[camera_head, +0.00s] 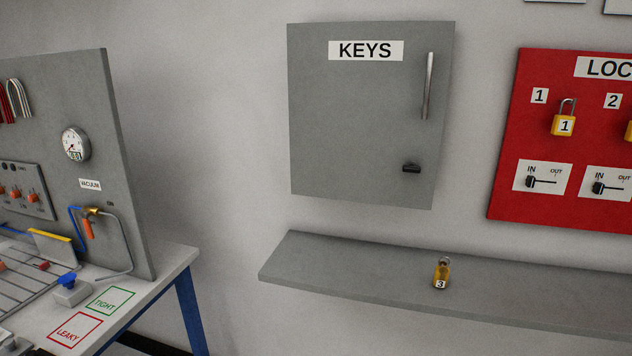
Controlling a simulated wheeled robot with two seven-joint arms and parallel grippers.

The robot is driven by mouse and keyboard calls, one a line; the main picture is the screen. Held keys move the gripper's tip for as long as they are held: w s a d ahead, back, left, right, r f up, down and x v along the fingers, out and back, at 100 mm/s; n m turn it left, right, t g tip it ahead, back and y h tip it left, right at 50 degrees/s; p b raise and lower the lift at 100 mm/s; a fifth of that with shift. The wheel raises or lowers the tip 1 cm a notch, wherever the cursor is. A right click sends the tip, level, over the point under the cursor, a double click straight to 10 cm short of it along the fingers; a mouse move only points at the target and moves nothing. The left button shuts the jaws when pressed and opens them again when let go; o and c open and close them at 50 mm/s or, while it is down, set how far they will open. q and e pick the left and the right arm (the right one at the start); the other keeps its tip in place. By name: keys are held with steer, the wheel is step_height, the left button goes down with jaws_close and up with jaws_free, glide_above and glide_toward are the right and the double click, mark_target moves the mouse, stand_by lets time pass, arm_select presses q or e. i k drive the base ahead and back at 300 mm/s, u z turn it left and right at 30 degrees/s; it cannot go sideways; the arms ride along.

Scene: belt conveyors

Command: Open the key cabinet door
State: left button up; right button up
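The grey key cabinet (350,130) hangs on the wall in the upper middle of the head view. Its door bears a white "KEYS" label (366,50) and looks closed. A vertical metal bar handle (428,86) is on the door's upper right side. A small black latch or knob (411,168) sits below the handle, near the lower right corner. Neither of my grippers shows in the view.
A grey shelf (350,268) runs below the cabinet and carries a yellow padlock (441,274) marked 3. A red board (503,178) with padlocks and IN/OUT switches hangs to the right. A workbench (172,262) with a grey gauge panel (112,150) stands at left.

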mark_target(367, 99)
steer(key=z, duration=0.6)
steer(key=i, duration=0.9)
steer(key=u, duration=0.05)
